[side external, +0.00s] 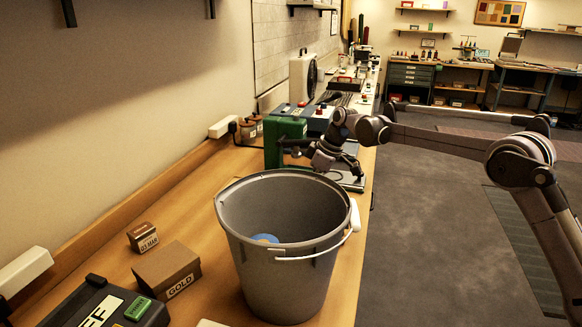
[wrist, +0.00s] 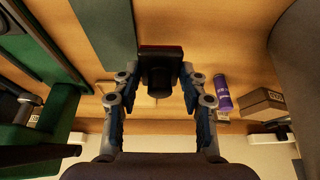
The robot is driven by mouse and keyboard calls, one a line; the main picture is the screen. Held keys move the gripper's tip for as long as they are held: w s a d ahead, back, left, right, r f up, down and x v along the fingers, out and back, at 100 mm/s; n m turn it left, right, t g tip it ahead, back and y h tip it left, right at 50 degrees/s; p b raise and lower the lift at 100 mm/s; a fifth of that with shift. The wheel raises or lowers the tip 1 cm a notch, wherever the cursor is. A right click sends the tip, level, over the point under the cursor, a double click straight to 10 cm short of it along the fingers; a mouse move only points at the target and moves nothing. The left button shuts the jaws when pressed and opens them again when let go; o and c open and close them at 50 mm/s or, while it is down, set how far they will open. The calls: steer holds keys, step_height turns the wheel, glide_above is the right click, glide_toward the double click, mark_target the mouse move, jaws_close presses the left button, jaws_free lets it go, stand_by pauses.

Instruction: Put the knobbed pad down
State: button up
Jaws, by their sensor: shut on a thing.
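My gripper (wrist: 158,76) is shut on the knobbed pad (wrist: 160,50), a dark block with a reddish edge and a round black knob between the two fingers in the wrist view. In the side external view my gripper (side external: 326,158) is low over the bench, beside a green machine (side external: 284,142) and behind a large grey bucket. The pad cannot be made out clearly there. Whether it touches the surface below cannot be told.
The grey bucket (side external: 288,250) stands in front, with something blue (side external: 265,238) inside. A GOLD box (side external: 167,270) and a smaller box (side external: 142,237) stand left of it.

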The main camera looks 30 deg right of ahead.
steer(key=a+f, duration=0.1)
steer(key=w+a+f, duration=0.1)
steer(key=a, duration=0.1)
steer(key=w+a+f, duration=0.1)
steer(key=shift+a+f, duration=0.15)
steer(key=shift+a, duration=0.25)
steer(key=shift+f, duration=1.9)
steer(key=o, duration=1.1)
steer(key=shift+f, duration=0.1)
steer(key=shift+o, duration=0.2)
